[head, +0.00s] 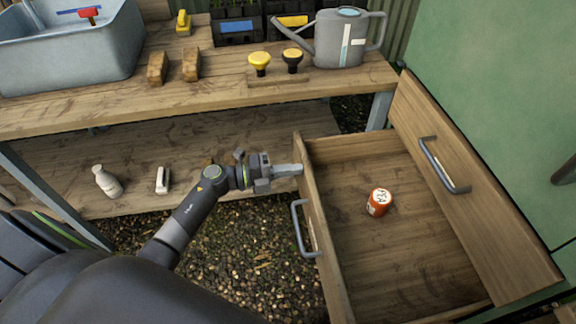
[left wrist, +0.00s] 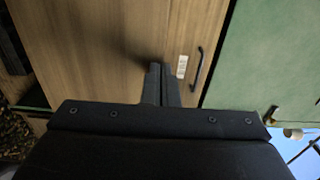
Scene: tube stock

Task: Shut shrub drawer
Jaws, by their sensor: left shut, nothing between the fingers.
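A wooden drawer (head: 318,262) stands pulled open on the right in the head view, its front facing left with a grey handle (head: 302,230). An orange jar with a white label (head: 378,203) is inside it. My left gripper (head: 292,170) is shut and empty, its fingertips at the far end of that drawer front; I cannot tell whether they touch. In the left wrist view its fingers (left wrist: 160,85) are together before wood, with a dark handle (left wrist: 197,70) and a pale label (left wrist: 182,66) beyond. No label is readable as shrub. My right gripper is not in view.
A workbench (head: 200,97) at the back left holds a basin, a watering can (head: 338,45) and small tools. Gravel (head: 245,255) lies open left of the drawer.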

